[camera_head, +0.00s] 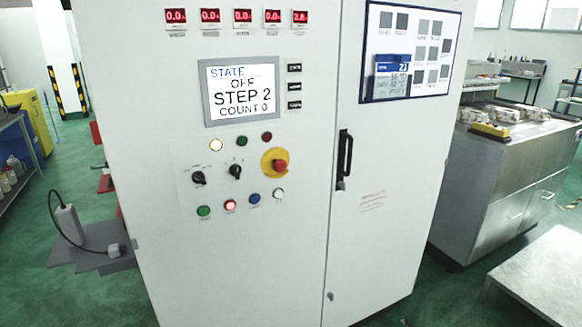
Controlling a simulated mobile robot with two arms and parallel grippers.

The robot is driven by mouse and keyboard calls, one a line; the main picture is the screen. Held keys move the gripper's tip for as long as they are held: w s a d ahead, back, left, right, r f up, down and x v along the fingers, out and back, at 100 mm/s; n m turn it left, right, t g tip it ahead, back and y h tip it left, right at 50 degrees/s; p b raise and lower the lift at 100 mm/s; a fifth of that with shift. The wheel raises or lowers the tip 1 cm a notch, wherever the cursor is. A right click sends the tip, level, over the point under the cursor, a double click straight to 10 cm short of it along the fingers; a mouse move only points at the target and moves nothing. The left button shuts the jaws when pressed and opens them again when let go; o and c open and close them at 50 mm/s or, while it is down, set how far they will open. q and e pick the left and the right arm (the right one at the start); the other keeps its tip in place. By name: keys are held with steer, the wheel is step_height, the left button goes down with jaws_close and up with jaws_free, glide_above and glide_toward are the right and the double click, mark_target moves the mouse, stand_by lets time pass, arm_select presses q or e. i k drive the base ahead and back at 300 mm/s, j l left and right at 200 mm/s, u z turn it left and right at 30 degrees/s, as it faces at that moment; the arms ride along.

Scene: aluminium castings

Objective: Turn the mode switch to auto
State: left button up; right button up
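A white control cabinet (270,245) fills the middle of the head view. Two black rotary switches sit on its front below the screen: a left one (198,178) and a right one (235,172). Their labels are too small to read, so I cannot tell which is the mode switch. The right knob's pointer looks roughly upright; the left one looks turned to a slant. Neither of my grippers is in view.
A red emergency stop (280,165) on a yellow disc sits right of the switches, with lamps and buttons above and below. A black door handle (345,155) is further right. A metal bench (500,190) stands at right, and a low metal table (545,275) at lower right.

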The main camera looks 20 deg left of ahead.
mark_target(198, 177)
steer(key=u, duration=1.25)
